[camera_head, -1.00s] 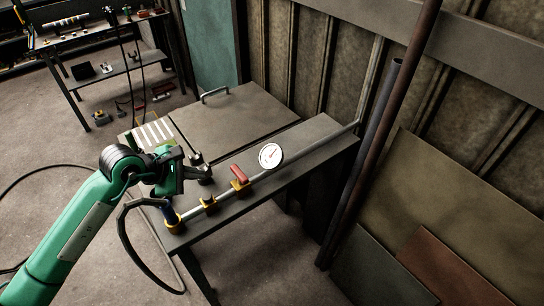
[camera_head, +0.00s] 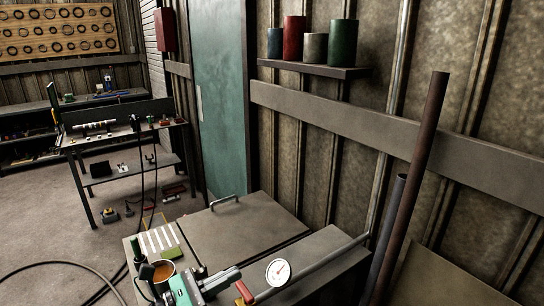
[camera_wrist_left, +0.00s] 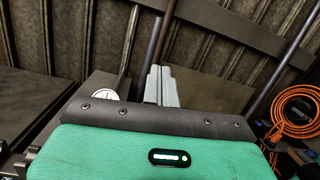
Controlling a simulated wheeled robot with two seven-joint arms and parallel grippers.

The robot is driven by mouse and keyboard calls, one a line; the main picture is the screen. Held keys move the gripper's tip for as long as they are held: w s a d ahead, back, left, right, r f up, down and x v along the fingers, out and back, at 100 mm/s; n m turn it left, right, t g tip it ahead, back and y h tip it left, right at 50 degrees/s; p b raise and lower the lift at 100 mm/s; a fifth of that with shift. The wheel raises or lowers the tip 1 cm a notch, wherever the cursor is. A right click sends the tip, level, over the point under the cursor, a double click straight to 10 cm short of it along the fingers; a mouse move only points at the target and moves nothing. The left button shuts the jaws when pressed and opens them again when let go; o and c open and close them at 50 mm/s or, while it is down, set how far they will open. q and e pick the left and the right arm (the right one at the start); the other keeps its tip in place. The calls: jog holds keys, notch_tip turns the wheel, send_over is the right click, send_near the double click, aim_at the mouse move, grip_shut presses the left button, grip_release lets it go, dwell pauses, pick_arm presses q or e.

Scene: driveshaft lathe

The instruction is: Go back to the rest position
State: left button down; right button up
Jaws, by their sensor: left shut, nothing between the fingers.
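My left gripper (camera_head: 218,283) is at the bottom of the head view, above the near bench, with its grey fingers pointing right. In the left wrist view its fingers (camera_wrist_left: 161,86) are together with nothing between them. A red handle (camera_head: 243,291) on the pipe shows just right of the fingertips in the head view; I cannot tell the gap. A round white dial gauge (camera_head: 278,272) on the pipe is further right. It also shows in the left wrist view (camera_wrist_left: 104,93), left of the fingers. My right gripper is not in view.
A cup with orange-brown contents (camera_head: 163,271) stands by my left arm. The bench has a handled lid (camera_head: 240,225). Upright pipes (camera_head: 412,180) lean at the right. A shelf (camera_head: 315,69) holds cans. An orange hose coil (camera_wrist_left: 296,108) shows in the left wrist view.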

pick_arm(q)
jog(key=a+n+t+y, duration=0.6)
jog(key=n+y, duration=0.1)
jog(key=n, duration=0.6)
jog(key=a+n+t+y, duration=0.5)
jog(key=a+n+y, duration=0.15)
jog(key=n, duration=0.65)
jog(key=s+a+f+n+g+y, duration=0.3)
jog(key=f+n+g, duration=0.1)
jog(key=f+n, duration=0.25)
jog(key=s+a+f+n+g+y, duration=0.35)
jog(key=f+n, duration=0.25)
jog(key=f, duration=0.2)
jog(key=s+d+f+n+g+h, duration=0.25)
jog(key=s+f+g, duration=0.3)
jog(key=s, duration=0.35)
jog(key=s+d+f+n+g+h, duration=0.1)
jog(key=s+d+f+n+g, duration=0.2)
jog(key=s+f+g, duration=0.4)
notch_tip(320, 180, down, 28)
jog(key=t, duration=0.1)
jog(key=s+a+f, duration=0.2)
jog(key=s+f, duration=0.8)
jog(key=s+a+f+g, duration=0.1)
jog(key=s+f, duration=0.9)
jog(key=f, duration=0.1)
jog(key=shift+s+a+f, duration=0.25)
jog(key=shift+s+a, duration=0.15)
